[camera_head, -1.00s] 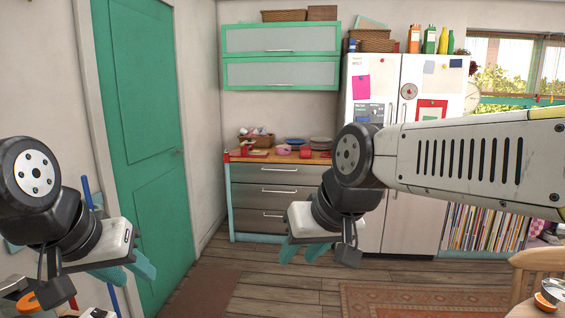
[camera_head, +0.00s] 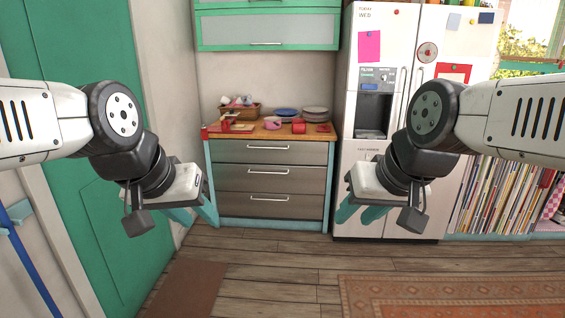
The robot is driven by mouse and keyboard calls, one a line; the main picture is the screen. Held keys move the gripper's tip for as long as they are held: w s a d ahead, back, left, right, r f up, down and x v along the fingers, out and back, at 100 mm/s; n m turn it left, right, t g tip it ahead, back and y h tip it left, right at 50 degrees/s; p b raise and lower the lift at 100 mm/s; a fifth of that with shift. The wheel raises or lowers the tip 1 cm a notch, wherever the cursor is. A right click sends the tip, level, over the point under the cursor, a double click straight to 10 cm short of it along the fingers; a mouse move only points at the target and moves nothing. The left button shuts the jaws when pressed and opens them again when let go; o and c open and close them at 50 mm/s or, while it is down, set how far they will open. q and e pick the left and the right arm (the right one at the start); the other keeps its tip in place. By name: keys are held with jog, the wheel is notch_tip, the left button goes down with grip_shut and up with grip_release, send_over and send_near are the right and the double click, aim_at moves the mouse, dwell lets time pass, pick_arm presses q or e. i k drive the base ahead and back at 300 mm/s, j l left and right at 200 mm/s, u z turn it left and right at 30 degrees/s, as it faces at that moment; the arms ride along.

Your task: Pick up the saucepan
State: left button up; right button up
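On the wooden counter top stand a small pink pot-like vessel (camera_head: 272,123) and a red one (camera_head: 298,126). They are too small to tell whether either is a saucepan. My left gripper (camera_head: 196,215) hangs in front of the left side of the drawer unit, with its teal fingers apart and nothing between them. My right gripper (camera_head: 357,214) hangs in front of the fridge's lower left part, also with fingers apart and empty. Both grippers are well short of the counter and lower in the picture than it.
The counter (camera_head: 250,132) also holds a basket (camera_head: 240,111), stacked plates (camera_head: 315,112) and a blue dish (camera_head: 286,111). Closed drawers (camera_head: 268,185) are below and a green wall cabinet (camera_head: 268,27) above. A fridge (camera_head: 400,75) stands right, a green door (camera_head: 80,100) left.

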aim_at(270, 122)
jog(key=i, duration=0.65)
jog(key=i+l+u, duration=0.1)
jog(key=i, duration=0.55)
jog(key=i+l, duration=0.15)
jog(key=i, duration=0.45)
jog(key=i+l+u, duration=0.25)
jog(key=i+u, duration=0.2)
jog(key=i+l+u, duration=0.9)
jog(key=l, duration=0.2)
jog(key=i+l, duration=0.1)
jog(key=l, duration=0.3)
